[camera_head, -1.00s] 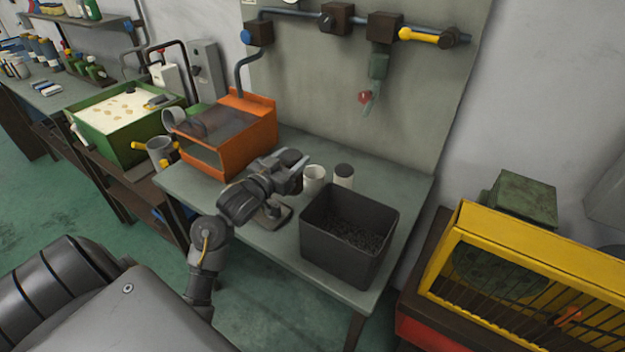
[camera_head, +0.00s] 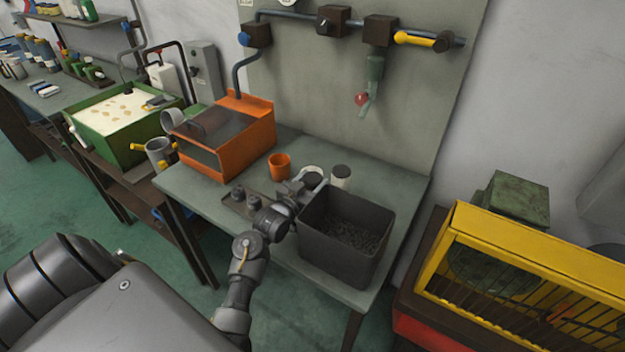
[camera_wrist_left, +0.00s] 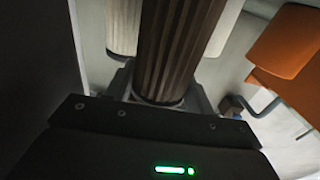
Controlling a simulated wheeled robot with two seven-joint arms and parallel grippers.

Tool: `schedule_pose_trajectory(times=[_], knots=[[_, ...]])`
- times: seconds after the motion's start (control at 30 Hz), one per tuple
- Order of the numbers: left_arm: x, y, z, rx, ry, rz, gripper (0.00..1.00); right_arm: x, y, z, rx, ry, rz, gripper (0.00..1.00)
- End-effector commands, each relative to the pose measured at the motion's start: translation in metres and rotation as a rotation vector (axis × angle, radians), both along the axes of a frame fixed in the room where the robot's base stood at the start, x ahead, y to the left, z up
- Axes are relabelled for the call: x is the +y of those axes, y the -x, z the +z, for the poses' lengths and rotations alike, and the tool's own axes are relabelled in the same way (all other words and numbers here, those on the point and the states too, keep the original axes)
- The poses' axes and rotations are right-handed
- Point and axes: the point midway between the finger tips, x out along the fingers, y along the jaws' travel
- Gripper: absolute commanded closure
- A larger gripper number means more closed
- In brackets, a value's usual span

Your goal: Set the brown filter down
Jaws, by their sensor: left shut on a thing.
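The brown filter (camera_wrist_left: 175,45) is a dark pleated cylinder. In the left wrist view it stands between the fingers of my left gripper, which is shut on it. In the head view my left gripper (camera_head: 304,184) is low over the bench, just left of the black bin. A dark round top (camera_head: 313,180) at the fingers seems to be the filter; its lower part is hidden, so I cannot tell whether it touches the bench. My right gripper is out of view.
The black bin (camera_head: 318,238) of dark bits stands close on the right. An orange cup (camera_head: 279,166) stands behind my gripper, and a small tray with dark parts (camera_head: 238,203) lies to the left. The orange machine (camera_head: 247,150) is at the back left.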

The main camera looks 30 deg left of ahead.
Motion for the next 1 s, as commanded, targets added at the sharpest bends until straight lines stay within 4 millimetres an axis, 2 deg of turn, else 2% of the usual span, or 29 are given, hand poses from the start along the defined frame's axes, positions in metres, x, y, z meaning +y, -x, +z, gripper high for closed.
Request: schedule_pose_trajectory(times=[0.3,0.33,0.5,0.83,1.0], knots=[[0.000,0.000,-0.004,-0.001,-0.001,-0.001,0.74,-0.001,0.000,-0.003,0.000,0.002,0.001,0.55],[0.000,0.000,-0.004,0.000,0.000,-0.001,0.44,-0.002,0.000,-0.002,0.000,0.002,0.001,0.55],[0.000,0.000,-0.003,0.001,0.000,0.000,0.25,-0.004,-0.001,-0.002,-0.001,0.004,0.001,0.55],[0.000,0.001,0.001,0.001,0.000,0.001,0.25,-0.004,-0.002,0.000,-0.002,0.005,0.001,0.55],[0.000,0.028,-0.004,0.003,-0.002,0.001,0.25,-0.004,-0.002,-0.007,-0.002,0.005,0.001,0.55]])
